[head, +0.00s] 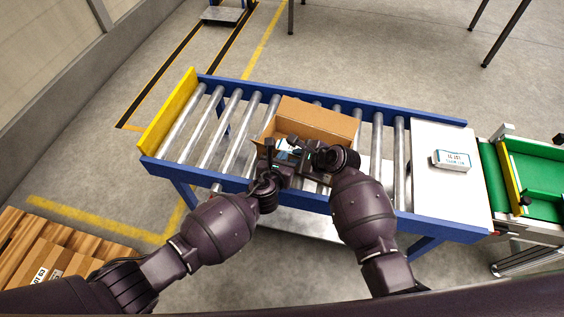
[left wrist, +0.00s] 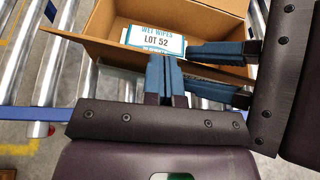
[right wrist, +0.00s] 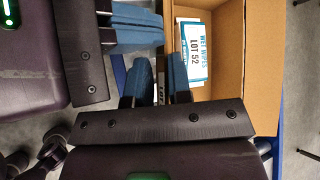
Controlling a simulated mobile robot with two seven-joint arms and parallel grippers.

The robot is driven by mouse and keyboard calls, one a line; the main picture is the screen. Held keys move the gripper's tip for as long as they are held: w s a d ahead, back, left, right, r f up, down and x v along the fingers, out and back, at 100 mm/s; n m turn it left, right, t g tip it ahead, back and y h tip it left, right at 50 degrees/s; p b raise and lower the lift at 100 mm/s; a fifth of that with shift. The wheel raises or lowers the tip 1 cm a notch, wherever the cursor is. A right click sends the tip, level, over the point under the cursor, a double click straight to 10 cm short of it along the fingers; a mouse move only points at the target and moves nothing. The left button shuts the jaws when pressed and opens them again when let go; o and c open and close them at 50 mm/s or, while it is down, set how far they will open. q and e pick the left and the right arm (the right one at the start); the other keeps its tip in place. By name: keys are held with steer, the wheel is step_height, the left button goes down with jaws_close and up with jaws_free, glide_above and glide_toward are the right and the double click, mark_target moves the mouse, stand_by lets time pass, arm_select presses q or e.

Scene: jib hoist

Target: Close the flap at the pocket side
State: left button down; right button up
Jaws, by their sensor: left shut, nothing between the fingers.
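An open cardboard box (head: 318,118) stands on the roller conveyor, with a brown panel raised along its far side. I cannot tell which flap is the pocket-side one. A white and blue wet-wipes pack marked LOT 52 (left wrist: 152,40) lies inside; it also shows in the right wrist view (right wrist: 192,52). My left gripper (head: 271,146) is shut and empty at the box's near side; its blue fingers (left wrist: 165,62) point at the near wall. My right gripper (right wrist: 158,66) has its fingers apart beside it, with part of a labelled surface visible between them. The arms hide the box's near side.
The conveyor has blue rails (head: 225,183) and a yellow end stop (head: 168,110). A white table (head: 440,195) at its right carries a small white pack (head: 452,160). A green belt (head: 493,180) lies beyond. Bare rollers lie left of the box. A labelled carton is at lower left.

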steer(key=shift+o, duration=1.1)
steer(key=shift+s+a+f, duration=0.1)
steer(key=shift+s+f, duration=0.05)
steer(key=shift+r, duration=0.2)
